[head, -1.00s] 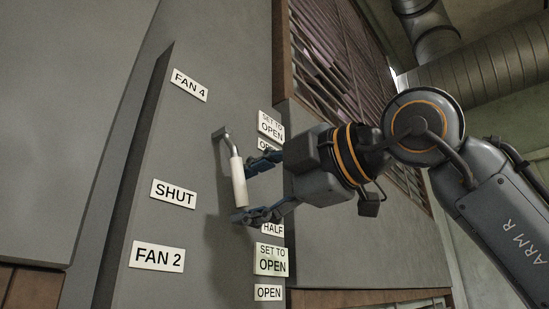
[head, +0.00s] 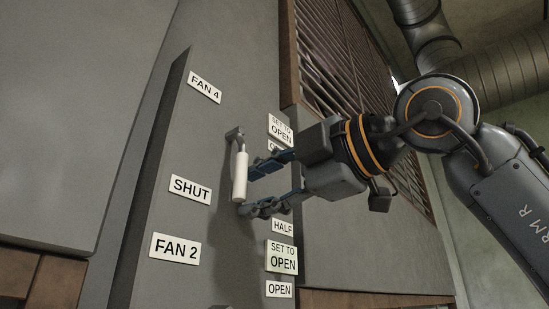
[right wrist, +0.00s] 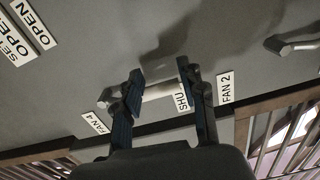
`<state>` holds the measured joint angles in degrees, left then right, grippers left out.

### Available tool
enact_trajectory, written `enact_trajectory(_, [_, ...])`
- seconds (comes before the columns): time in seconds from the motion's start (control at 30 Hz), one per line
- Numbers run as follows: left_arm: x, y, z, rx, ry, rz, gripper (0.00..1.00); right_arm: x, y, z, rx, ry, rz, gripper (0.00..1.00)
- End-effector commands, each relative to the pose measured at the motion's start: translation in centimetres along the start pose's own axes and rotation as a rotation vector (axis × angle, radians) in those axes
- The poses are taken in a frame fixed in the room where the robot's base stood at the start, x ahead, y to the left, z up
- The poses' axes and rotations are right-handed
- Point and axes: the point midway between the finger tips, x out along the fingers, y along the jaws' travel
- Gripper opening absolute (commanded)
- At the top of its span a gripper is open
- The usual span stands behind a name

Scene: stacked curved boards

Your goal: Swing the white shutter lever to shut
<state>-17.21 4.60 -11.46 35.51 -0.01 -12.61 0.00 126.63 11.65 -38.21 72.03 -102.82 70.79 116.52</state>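The shutter lever (head: 240,176) has a white handle hanging almost straight down from a grey pivot on the panel. The SHUT label (head: 190,189) is to its lower left, apart from it. My right gripper (head: 254,187) is at the handle from the right, its blue-padded fingers apart, one higher and one near the handle's lower end. In the right wrist view, the handle (right wrist: 160,92) runs across from one finger to the other, not squeezed between them. Contact with the fingers is hard to tell. One finger partly covers the SHUT label there. My left gripper is not in view.
FAN 4 (head: 205,87) and FAN 2 (head: 175,248) labels are on the panel, with HALF (head: 283,227) and OPEN (head: 279,289) labels at right. Another lever (right wrist: 292,45) shows in the right wrist view. A slatted shutter (head: 345,75) is behind my right arm.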

Motion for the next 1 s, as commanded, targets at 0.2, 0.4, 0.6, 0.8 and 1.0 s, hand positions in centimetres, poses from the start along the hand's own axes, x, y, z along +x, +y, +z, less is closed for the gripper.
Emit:
enact_trajectory(0.2, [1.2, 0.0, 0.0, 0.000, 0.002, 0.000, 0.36, -2.6, 0.1, -0.4, -0.004, 0.006, 0.009, 0.40])
enact_trajectory(0.4, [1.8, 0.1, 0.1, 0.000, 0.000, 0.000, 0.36, -4.4, 0.1, -0.1, -0.001, 0.002, 0.006, 0.40])
enact_trajectory(0.6, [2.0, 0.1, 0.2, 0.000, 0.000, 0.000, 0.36, -5.3, 0.1, 0.0, 0.001, 0.001, 0.003, 0.40])
enact_trajectory(0.8, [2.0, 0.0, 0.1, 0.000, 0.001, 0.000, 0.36, -5.3, 0.1, 0.1, 0.001, 0.000, 0.003, 0.40])
enact_trajectory(1.0, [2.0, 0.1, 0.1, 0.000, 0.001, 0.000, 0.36, -5.3, 0.1, 0.1, 0.001, 0.000, 0.002, 0.40])
